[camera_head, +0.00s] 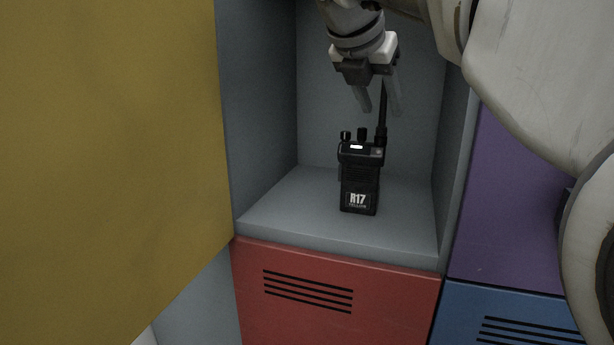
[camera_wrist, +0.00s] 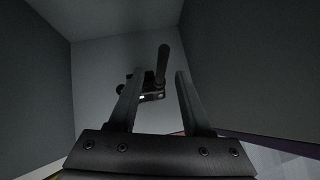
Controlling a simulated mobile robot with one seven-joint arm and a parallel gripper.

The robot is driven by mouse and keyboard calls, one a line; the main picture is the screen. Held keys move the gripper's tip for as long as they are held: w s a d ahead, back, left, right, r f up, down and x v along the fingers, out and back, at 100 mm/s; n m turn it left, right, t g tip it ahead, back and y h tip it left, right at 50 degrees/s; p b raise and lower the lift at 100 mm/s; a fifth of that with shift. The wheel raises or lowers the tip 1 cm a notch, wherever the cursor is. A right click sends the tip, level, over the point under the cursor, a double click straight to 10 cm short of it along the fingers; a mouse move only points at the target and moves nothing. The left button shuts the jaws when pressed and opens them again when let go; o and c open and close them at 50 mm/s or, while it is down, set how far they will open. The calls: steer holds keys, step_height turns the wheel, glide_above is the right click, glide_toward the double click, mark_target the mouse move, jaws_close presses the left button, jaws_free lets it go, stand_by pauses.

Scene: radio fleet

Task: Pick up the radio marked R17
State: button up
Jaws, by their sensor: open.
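The black radio marked R17 (camera_head: 359,180) stands upright on the floor of an open grey locker compartment (camera_head: 290,207). Its white label faces out, and its antenna and knobs point up. My gripper (camera_head: 379,110) is open and empty, above the radio's top, with its fingers pointing down. In the wrist view, the radio (camera_wrist: 152,97) shows partly behind and between the fingers of my gripper (camera_wrist: 157,78), its antenna rising between them. The left finger hides part of the radio.
A yellow locker door (camera_head: 105,120) stands at the left. Grey side walls enclose the compartment. A red locker door (camera_head: 330,295) is below it, with purple (camera_head: 510,200) and blue (camera_head: 520,318) doors at the right. The compartment floor around the radio is clear.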

steer(key=x, duration=0.5)
steer(key=shift+w+d+f+p, duration=0.2)
steer(key=shift+w+f+p, duration=0.05)
steer(key=shift+p, duration=0.05)
jaws_close()
steer(key=shift+r, duration=0.1)
stand_by(1.1)
